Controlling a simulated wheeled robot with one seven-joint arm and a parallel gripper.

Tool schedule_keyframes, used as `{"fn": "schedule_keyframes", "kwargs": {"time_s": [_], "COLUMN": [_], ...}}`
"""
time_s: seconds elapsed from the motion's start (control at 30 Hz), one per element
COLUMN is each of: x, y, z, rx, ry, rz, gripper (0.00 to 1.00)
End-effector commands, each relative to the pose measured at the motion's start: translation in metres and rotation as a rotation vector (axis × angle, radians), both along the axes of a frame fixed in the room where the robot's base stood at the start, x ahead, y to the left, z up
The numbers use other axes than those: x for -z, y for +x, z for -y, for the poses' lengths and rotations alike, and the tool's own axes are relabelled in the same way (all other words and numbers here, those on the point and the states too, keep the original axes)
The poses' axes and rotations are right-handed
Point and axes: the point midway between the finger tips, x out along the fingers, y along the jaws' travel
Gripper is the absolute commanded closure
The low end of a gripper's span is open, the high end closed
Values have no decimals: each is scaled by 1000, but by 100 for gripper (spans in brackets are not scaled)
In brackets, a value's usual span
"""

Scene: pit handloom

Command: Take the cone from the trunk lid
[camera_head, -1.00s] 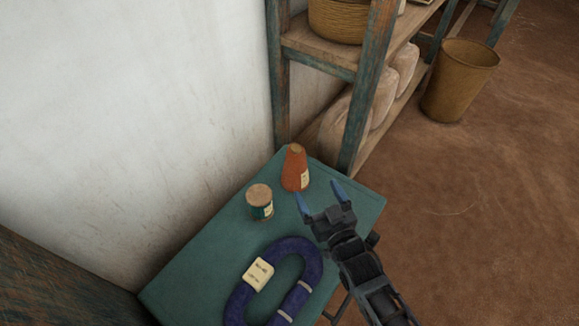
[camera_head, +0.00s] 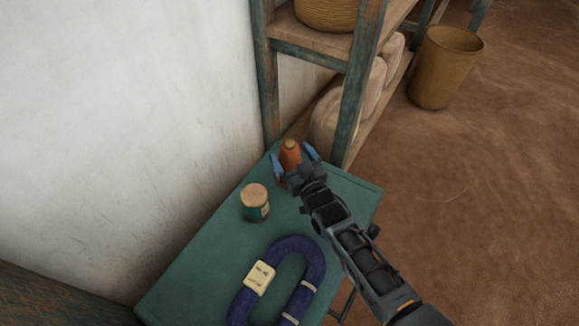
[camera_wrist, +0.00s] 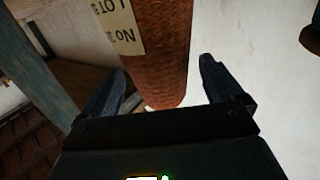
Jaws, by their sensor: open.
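The orange-red cone (camera_head: 290,152) stands upright at the far end of the green trunk lid (camera_head: 205,262). My gripper (camera_head: 293,162) is open, with one blue fingertip on each side of the cone in the head view. In the wrist view the cone (camera_wrist: 160,55) fills the middle, with a paper label on it, and lies between the two spread fingers of my gripper (camera_wrist: 158,88). I see gaps beside the cone there and cannot tell whether either finger touches it. My gripper hides the cone's lower part in the head view.
A small jar (camera_head: 255,203) with a tan top stands left of my gripper on the lid. A dark blue coiled bundle (camera_head: 300,247) with a tag lies nearer. A wooden shelf (camera_head: 354,105) stands just behind the lid, a white wall (camera_head: 120,120) on the left.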

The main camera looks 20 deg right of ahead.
Motion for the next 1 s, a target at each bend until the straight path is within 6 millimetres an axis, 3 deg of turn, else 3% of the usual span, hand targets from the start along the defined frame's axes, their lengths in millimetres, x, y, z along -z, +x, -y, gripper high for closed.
{"fn": "schedule_keyframes", "kwargs": {"time_s": [0.13, 0.4, 1.0], "x": [1, 1, 1], "y": [14, 15, 15], "z": [0, -1, 0], "rx": [-1, -1, -1], "ry": [1, 1, 1], "rz": [-1, -1, -1], "gripper": [6, 7, 64]}}
